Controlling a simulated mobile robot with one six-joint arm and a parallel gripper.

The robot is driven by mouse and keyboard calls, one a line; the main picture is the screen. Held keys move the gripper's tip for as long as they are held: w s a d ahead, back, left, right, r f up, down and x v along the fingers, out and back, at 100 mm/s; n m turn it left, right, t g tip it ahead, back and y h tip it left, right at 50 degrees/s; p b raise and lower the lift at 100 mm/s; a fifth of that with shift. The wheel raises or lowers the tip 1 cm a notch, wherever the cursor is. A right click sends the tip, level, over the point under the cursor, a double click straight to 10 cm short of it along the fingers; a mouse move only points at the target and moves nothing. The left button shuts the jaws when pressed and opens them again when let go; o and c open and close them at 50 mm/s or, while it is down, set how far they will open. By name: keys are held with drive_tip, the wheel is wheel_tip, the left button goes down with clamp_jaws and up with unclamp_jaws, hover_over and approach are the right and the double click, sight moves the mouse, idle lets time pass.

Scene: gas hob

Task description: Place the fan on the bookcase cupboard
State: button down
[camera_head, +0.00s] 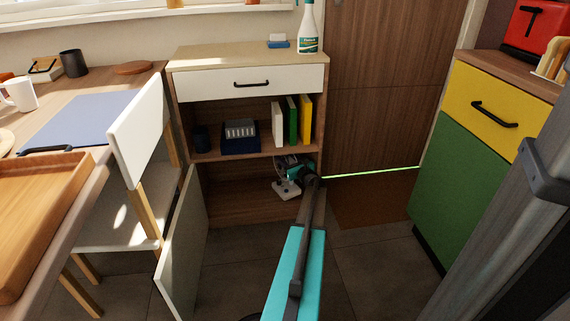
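The bookcase cupboard (248,57) stands against the wall, with a wooden top, a white drawer, a middle shelf and a lower compartment. A small object with a white base (287,189), which looks like the fan, is at the right side of the lower compartment. Its upper part is dark and partly hidden by my arm. My gripper (290,164) reaches into the lower compartment at the fan's upper part. The fingers are too small and dark to tell whether they hold it.
The cupboard's pale lower door (183,245) hangs open at left. A spray bottle (308,28) and a blue-white sponge (278,41) stand on top. Books (292,121) and a dark blue box (240,138) fill the middle shelf. A white chair (137,135) is left; a green-yellow cabinet (455,180) is right.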

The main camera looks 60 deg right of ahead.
drive_tip(key=shift+f+b, duration=0.95)
drive_tip(key=shift+f, duration=0.65)
drive_tip(key=c, duration=1)
unclamp_jaws()
drive_tip(key=shift+f, duration=0.1)
drive_tip(key=shift+s+a+r, duration=0.2)
drive_tip(key=shift+s+a, duration=0.05)
drive_tip(key=shift+s, duration=0.2)
drive_tip(key=shift+p+v, duration=2)
drive_tip(key=shift+v, duration=3.5)
drive_tip(key=shift+f, duration=0.1)
